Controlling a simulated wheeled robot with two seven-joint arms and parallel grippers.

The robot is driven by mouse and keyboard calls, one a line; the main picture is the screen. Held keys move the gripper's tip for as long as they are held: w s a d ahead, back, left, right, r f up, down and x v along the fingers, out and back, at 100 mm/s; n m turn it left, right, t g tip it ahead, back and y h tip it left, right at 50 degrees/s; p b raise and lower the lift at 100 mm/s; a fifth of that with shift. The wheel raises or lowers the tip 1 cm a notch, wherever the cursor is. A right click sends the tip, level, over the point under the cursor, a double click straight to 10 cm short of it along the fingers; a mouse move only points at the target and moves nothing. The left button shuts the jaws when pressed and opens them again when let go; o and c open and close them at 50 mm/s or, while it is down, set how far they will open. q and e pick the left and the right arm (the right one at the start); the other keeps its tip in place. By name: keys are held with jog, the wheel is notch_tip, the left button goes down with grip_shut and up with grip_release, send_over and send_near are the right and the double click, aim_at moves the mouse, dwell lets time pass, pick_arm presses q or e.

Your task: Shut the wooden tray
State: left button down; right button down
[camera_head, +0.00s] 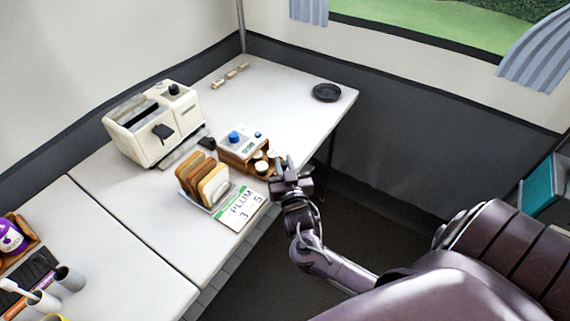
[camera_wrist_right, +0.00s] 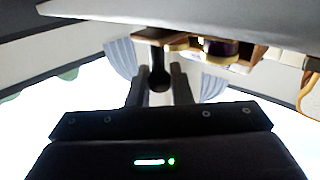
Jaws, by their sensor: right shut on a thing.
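The wooden tray (camera_head: 266,174) stands out from the wooden box (camera_head: 231,157) on the white table, with small white-topped jars (camera_head: 260,167) in it. In the right wrist view, the tray's wooden edge (camera_wrist_right: 178,43) shows above my fingers, with a dark jar (camera_wrist_right: 222,50) in it. My right gripper (camera_head: 281,169) is at the tray's outer end, by the table's front edge. In the wrist view its fingers (camera_wrist_right: 159,92) are shut around a dark handle (camera_wrist_right: 159,72) on the tray. My left gripper is not in view.
A black dish (camera_head: 326,92) lies at the far corner. The table between dish and box is clear.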

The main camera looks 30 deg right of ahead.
jog(key=shift+w+a+b, duration=0.15)
jog(key=shift+w+a, duration=0.15)
jog(key=shift+w, duration=0.4)
jog(key=shift+w+a+b, duration=0.15)
jog(key=shift+w+a, duration=0.1)
jog(key=shift+w, duration=0.45)
jog(key=c, duration=1.4)
grip_release()
jog(key=shift+o, duration=0.2)
jog(key=shift+s, duration=0.15)
jog(key=v, duration=0.7)
jog(key=shift+s+a+b, duration=0.15)
jog(key=shift+s+b, duration=0.1)
jog(key=shift+b, duration=0.05)
